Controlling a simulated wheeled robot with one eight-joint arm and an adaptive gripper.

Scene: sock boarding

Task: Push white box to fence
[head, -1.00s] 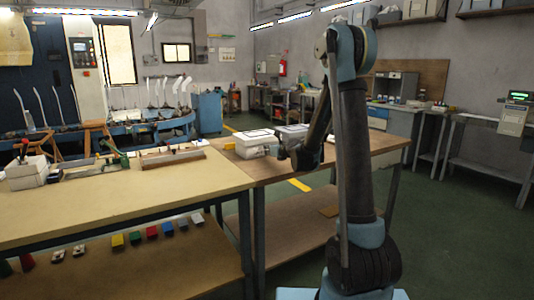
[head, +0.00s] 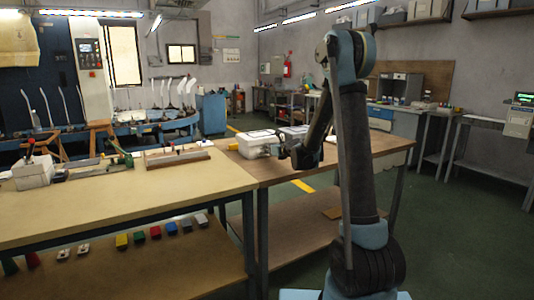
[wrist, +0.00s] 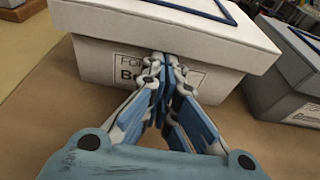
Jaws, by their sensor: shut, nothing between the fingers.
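The white box (head: 257,146), with its lid on, stands upright on the brown table near the seam with the lighter table. In the wrist view the white box (wrist: 110,60) shows a blue outline on its lid and a printed label on its front. My gripper (head: 273,151) is shut and empty at the box's right-hand side. In the wrist view my gripper's fingertips (wrist: 165,62) are at the label, just under the lid rim, and look to be touching the box. A low wooden strip (head: 178,157) on the lighter table may be the fence; I cannot tell for sure.
A grey box (head: 293,131) stands close beside the white one; it also shows in the wrist view (wrist: 278,85). A white container (head: 33,173) and tools lie on the lighter table (head: 120,200). The tabletop between box and wooden strip is mostly clear.

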